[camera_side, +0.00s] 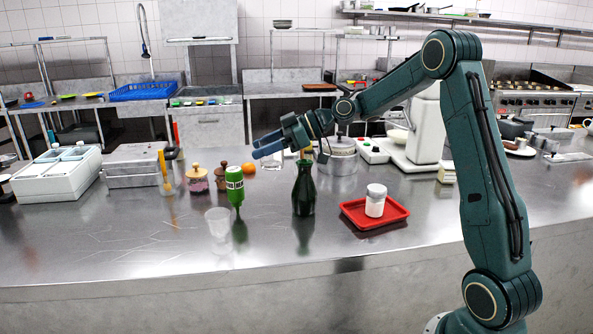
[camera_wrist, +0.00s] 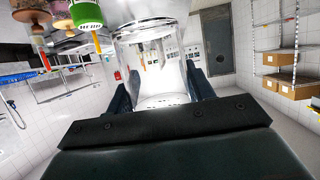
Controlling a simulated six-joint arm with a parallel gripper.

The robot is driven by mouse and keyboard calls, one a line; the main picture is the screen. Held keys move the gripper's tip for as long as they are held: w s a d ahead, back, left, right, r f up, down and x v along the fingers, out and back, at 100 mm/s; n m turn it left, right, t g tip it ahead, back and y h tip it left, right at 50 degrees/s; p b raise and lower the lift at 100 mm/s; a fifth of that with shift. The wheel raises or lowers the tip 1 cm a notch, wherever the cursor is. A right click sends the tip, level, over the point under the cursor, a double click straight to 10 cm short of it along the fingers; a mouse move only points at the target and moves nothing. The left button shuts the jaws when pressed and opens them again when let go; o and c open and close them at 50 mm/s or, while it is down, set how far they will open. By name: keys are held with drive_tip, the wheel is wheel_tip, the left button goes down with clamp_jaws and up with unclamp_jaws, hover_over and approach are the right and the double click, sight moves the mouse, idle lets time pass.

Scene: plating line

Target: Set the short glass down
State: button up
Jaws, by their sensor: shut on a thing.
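My gripper (camera_side: 267,147) is held above the steel counter, left of the dark green bottle. In the wrist view its two dark fingers (camera_wrist: 162,84) close on opposite sides of a clear short glass (camera_wrist: 155,50). The glass fills the upper middle of that view. In the side view the held glass is too faint to make out clearly. The steel counter (camera_side: 130,240) below has bare surface at its front left.
A clear cup (camera_side: 218,223) stands beside a green squeeze bottle (camera_side: 235,187). The dark green bottle (camera_side: 303,190) stands to their right. Wooden-topped jars (camera_side: 196,180) and an orange (camera_side: 248,168) stand behind.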

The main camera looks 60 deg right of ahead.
drive_tip(key=w+d+m+t+h, duration=0.15)
drive_tip(key=d+m+h, duration=0.25)
drive_tip(key=d, duration=1.3)
drive_tip(key=d+m+t+h, duration=0.2)
drive_tip(key=d+m+h, duration=0.25)
drive_tip(key=d, duration=1.25)
drive_tip(key=f, duration=1.9)
drive_tip(key=shift+w+a+f, duration=0.15)
drive_tip(key=shift+a+f, duration=0.05)
drive_tip(key=shift+f, duration=0.1)
drive_tip(key=shift+f, duration=0.1)
drive_tip(key=o, duration=1.1)
drive_tip(key=shift+f, duration=0.1)
drive_tip(key=shift+o, duration=0.3)
